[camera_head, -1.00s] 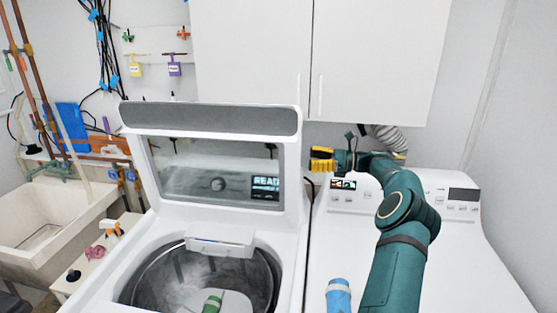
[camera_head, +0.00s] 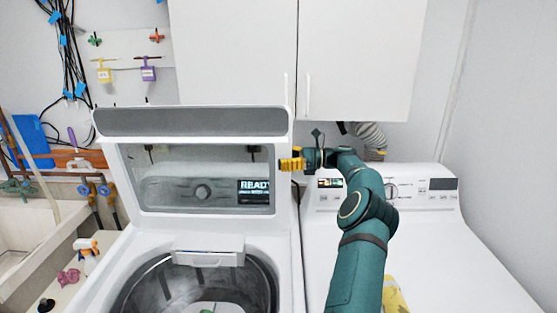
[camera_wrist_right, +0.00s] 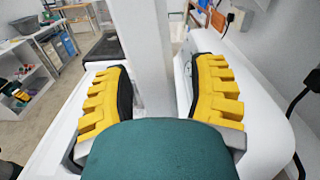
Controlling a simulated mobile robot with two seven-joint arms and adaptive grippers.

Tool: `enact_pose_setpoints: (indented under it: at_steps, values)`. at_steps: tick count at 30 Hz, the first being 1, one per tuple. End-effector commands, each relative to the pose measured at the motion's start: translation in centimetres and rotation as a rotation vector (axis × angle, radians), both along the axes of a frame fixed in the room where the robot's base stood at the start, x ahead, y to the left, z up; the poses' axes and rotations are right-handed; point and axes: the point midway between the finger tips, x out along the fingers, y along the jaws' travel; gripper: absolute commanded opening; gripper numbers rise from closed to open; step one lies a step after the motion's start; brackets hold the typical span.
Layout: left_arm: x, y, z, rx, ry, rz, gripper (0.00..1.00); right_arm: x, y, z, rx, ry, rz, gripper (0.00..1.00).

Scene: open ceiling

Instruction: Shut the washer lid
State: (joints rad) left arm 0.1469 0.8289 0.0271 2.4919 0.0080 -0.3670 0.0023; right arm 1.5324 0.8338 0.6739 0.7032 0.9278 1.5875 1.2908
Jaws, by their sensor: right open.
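The washer lid (camera_head: 200,122) stands open and upright behind the tub, with a grey strip along its top and a glass panel. The washer (camera_head: 100,285) is white, and its round metal tub (camera_head: 160,292) is uncovered. My right gripper (camera_head: 291,165) has yellow fingers and is at the lid's right edge, about halfway up. In the right wrist view it (camera_wrist_right: 160,70) is open, with a white upright panel (camera_wrist_right: 143,50), seemingly the lid's edge, between its fingers; contact cannot be told. My left gripper is not in view.
A second white machine (camera_head: 450,240) stands to the right, under my right arm, with a yellow item (camera_head: 394,295) partly hidden on it. White cabinets (camera_head: 235,50) hang above. A sink (camera_head: 18,240) and a narrow shelf with small items are at left.

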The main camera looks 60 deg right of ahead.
Motion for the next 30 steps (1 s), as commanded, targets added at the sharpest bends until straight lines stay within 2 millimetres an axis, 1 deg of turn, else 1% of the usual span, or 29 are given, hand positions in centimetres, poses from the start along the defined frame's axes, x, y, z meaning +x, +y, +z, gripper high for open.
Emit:
enact_pose_setpoints:
  at_steps: [5, 6, 8, 9, 10, 11, 23, 30]
  values:
    - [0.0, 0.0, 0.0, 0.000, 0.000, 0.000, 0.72, 0.0, 0.0, 0.0, 0.000, 0.000, 0.000, 0.57]
    - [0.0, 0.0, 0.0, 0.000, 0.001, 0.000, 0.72, 0.0, 0.0, 0.0, 0.000, 0.000, 0.000, 0.49]
    - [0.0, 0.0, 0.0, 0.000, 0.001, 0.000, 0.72, 0.0, 0.0, 0.0, 0.000, 0.000, 0.000, 0.28]
    - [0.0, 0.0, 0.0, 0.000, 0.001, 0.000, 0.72, 0.0, 0.0, 0.0, 0.000, 0.000, 0.000, 0.14]
    - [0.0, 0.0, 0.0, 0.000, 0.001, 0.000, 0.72, 0.0, 0.0, 0.0, 0.000, 0.000, 0.000, 0.04]
    - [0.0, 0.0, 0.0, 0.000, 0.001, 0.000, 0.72, 0.0, 0.0, 0.0, 0.000, 0.000, 0.000, 0.00]
    - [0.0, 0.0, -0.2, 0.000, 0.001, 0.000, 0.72, 0.0, 0.2, -0.1, -0.004, -0.002, 0.002, 0.00]
    - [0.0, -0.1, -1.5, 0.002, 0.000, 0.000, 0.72, -0.5, 1.2, -0.4, -0.033, -0.016, 0.002, 0.00]
